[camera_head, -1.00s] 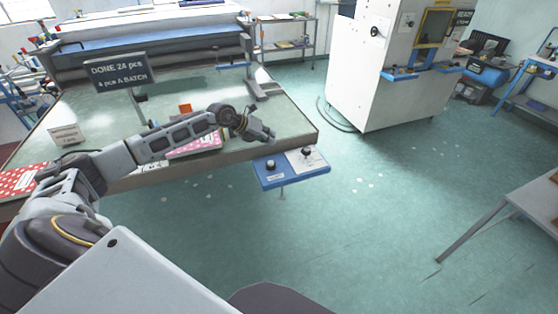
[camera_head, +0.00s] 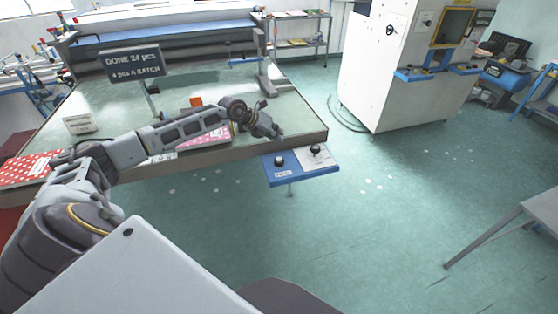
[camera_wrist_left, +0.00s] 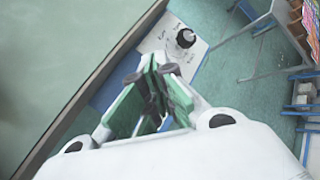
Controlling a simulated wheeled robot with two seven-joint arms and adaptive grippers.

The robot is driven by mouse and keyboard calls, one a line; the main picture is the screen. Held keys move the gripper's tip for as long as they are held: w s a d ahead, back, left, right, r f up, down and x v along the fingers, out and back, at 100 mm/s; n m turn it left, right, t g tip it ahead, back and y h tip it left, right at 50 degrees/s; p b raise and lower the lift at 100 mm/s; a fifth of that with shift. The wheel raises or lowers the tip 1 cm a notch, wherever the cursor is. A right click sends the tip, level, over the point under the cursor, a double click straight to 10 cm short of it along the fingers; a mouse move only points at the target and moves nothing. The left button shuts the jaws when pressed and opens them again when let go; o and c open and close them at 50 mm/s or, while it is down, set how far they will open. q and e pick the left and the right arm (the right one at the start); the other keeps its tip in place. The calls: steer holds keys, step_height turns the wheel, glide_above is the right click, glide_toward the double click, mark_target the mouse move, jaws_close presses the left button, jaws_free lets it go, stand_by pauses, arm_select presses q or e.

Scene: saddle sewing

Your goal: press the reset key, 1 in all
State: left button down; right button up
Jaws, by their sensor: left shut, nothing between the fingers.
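The blue control panel (camera_head: 272,178) juts from the table's front edge. On its left part is a small dark key (camera_head: 280,161) above a white label (camera_head: 283,174), whose text is too small to read surely. On its right is a black knob (camera_head: 316,149) on a white plate, also in the left wrist view (camera_wrist_left: 186,38). My left gripper (camera_head: 275,131) is shut and empty, above the table's front edge just behind the panel. In the wrist view its fingers (camera_wrist_left: 158,72) cover part of the blue panel, and the key is hidden. My right gripper is not in view.
The large table (camera_head: 95,100) bears a dark sign (camera_head: 132,63), a small white card (camera_head: 79,124), a red dotted piece (camera_head: 28,170), a pink piece (camera_head: 205,138) and an orange block (camera_head: 196,102). A white machine cabinet (camera_head: 382,75) stands at back right. The floor between is clear.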

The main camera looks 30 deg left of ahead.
arm_select(q)
steer(key=b, duration=0.4)
glide_above(279, 160)
steer(key=w+a, duration=0.1)
steer(key=a, duration=0.1)
steer(key=shift+w+d+f, duration=0.1)
steer(key=shift+d+f, duration=0.05)
steer(key=shift+f, duration=1.5)
steer(key=shift+w+d+f, duration=0.1)
steer(key=shift+f, duration=1.95)
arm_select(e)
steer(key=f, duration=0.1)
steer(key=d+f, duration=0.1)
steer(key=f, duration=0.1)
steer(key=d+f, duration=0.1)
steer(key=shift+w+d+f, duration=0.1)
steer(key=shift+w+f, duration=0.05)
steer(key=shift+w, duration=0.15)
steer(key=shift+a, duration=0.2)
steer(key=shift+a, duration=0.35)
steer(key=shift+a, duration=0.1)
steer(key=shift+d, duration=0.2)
